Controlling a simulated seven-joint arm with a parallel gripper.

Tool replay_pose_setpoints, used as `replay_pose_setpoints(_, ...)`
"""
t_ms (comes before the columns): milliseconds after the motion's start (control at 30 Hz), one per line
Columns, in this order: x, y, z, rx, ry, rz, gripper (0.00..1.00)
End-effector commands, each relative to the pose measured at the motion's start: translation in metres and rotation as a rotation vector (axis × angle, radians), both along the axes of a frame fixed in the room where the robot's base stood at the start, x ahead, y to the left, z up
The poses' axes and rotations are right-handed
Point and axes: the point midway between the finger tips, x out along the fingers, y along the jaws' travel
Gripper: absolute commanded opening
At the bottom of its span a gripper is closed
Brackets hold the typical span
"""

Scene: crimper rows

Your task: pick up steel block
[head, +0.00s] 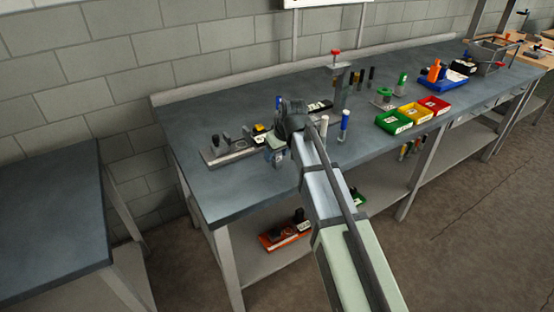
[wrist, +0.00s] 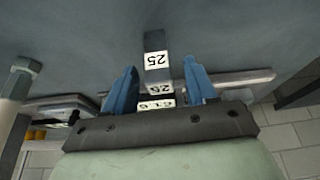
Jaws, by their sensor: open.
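In the wrist view, a small grey block (wrist: 155,42) with a white "25" label lies between and just beyond my fingertips. It looks like the steel block. Other labelled pieces, one marked "25" (wrist: 165,88), sit close behind it, nearer the palm in the picture. My gripper (wrist: 160,66) is open, with one blue finger on each side of the block and visible gaps. Nothing is held. In the head view my gripper (head: 276,154) is low over the front part of the grey workbench (head: 235,195), and I cannot make out the block there.
A metal fixture (head: 218,156) stands left of my gripper. Green (head: 393,122), yellow (head: 414,113) and red (head: 434,104) bins are farther right. The bench's left front is clear.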

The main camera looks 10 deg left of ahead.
Motion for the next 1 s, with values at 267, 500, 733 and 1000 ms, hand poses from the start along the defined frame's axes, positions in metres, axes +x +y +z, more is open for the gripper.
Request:
replay_pose_setpoints(267,0.0036,0.0041,-0.0148,0.001,-0.001,0.000,0.56)
replay_pose_setpoints(500,0.0036,0.0040,-0.0146,0.000,0.000,0.000,0.44)
replay_pose_setpoints(733,0.0035,0.0041,-0.0145,0.000,0.000,0.000,0.22)
replay_pose_setpoints(1000,0.0034,0.0040,-0.0145,0.000,0.000,0.000,0.00)
